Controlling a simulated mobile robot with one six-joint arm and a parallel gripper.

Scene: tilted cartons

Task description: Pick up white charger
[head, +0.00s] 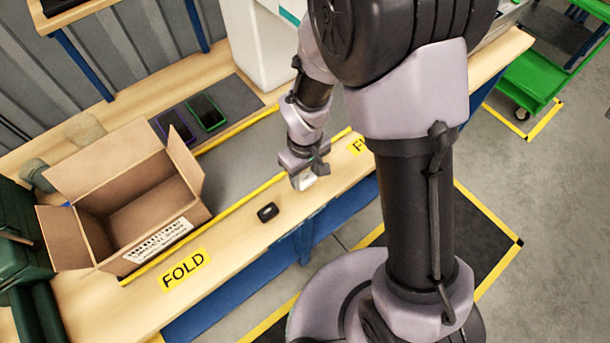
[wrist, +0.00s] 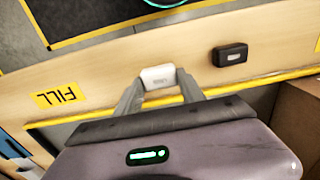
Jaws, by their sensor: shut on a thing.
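The white charger (wrist: 158,76) is a small pale block between the fingertips of my gripper (wrist: 160,84) in the wrist view. My gripper is shut on it. In the head view the charger (head: 305,181) shows below my gripper (head: 303,174), over the front strip of the wooden bench. From these views I cannot tell how far it is above the bench top.
A small black box (head: 267,212) lies on the bench left of my gripper. An open cardboard carton (head: 95,240) stands further left. Two phones (head: 206,112) lie on the grey mat behind. Yellow tape and FOLD and FILL labels mark the bench.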

